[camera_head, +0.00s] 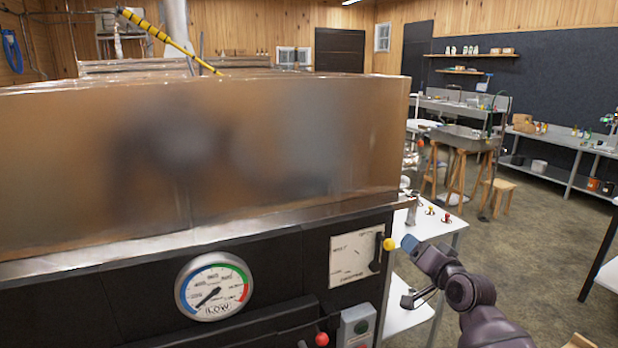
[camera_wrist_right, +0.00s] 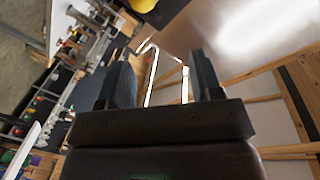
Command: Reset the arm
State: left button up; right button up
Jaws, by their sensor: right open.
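My right arm comes in from the lower right in the head view. Its gripper (camera_head: 410,270) is beside the right front corner of the evaporator, just right of a lever with a yellow knob (camera_head: 389,244). In the right wrist view the two dark fingers (camera_wrist_right: 160,80) stand apart with nothing between them. The yellow knob also shows at the top edge of the wrist view (camera_wrist_right: 143,4), beyond the fingertips and apart from them. My left gripper is not in view.
The large metal evaporator (camera_head: 200,160) fills the left, with a round gauge (camera_head: 214,287), a red knob (camera_head: 322,339) and a lever plate (camera_head: 355,256) on its dark front. A white side table (camera_head: 450,221) stands close behind my right gripper. Open floor (camera_head: 530,265) lies to the right.

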jog(key=s+f+n+g+h, duration=0.1)
jog(key=s+f+n, duration=0.1)
jog(key=s+f, duration=0.7)
jog(key=s+d+f+n+g+h, duration=0.1)
jog(key=s+f+n+g+h, duration=0.1)
jog(key=s+f, duration=0.7)
jog(key=s+d+f+n+g+h, duration=0.1)
jog(key=s+f, duration=0.8)
jog(key=s, duration=1)
jog(key=shift+s+f+n+g+h, duration=0.3)
jog(key=shift+n+g, duration=0.1)
jog(key=shift+n, duration=0.1)
